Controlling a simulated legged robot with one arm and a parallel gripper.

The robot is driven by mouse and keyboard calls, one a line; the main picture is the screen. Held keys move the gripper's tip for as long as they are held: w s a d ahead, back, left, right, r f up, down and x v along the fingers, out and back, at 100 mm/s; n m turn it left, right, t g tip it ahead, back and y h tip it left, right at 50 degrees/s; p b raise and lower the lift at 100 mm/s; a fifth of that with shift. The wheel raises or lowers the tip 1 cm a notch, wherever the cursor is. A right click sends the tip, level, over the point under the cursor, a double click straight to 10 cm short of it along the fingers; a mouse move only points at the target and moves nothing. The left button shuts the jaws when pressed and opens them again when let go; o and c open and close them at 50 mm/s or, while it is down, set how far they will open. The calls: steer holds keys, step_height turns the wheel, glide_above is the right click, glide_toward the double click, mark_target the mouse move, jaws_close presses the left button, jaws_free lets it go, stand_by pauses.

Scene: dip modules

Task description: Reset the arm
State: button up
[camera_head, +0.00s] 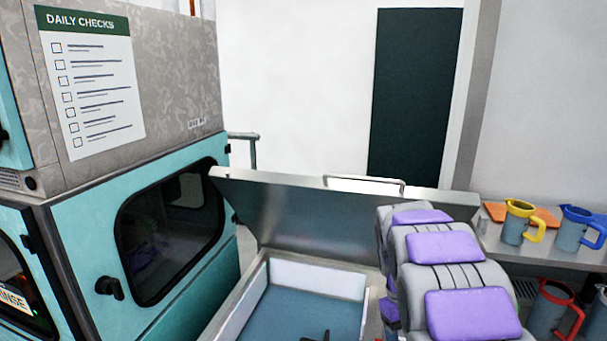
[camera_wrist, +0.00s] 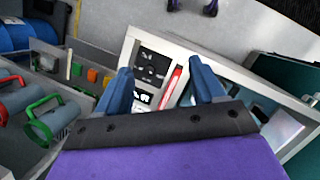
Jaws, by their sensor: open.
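My arm (camera_head: 443,247), grey with purple pads, rises at the lower right of the head view, in front of an open metal-lidded bath. In the wrist view my gripper (camera_wrist: 163,80) shows two blue fingers spread apart with nothing held between them. The fingers appear apart from these items, though the exact height is hard to tell. My gripper's fingers are hidden in the head view.
The bath (camera_head: 318,277) has white walls and a blue-grey bottom; its lid (camera_head: 330,222) stands raised behind. A teal machine (camera_head: 75,240) stands at left. At right a shelf holds a yellow-handled jug (camera_head: 515,226) and a blue-handled jug (camera_head: 577,228), with a red-handled jug (camera_head: 548,309) below.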

steer(key=s+a+m+b, duration=0.1)
steer(key=s+a, duration=0.2)
steer(key=s, duration=0.7)
steer(key=s+a+f+m+y+b, duration=0.1)
steer(key=s+a, duration=0.1)
steer(key=s, duration=0.9)
steer(key=s+a+f+m+t+y+b, duration=0.1)
steer(key=s+a+b, duration=0.1)
steer(key=s, duration=0.8)
steer(key=shift+s+a, duration=0.35)
steer(key=shift+a, duration=0.45)
steer(key=shift+f, duration=0.1)
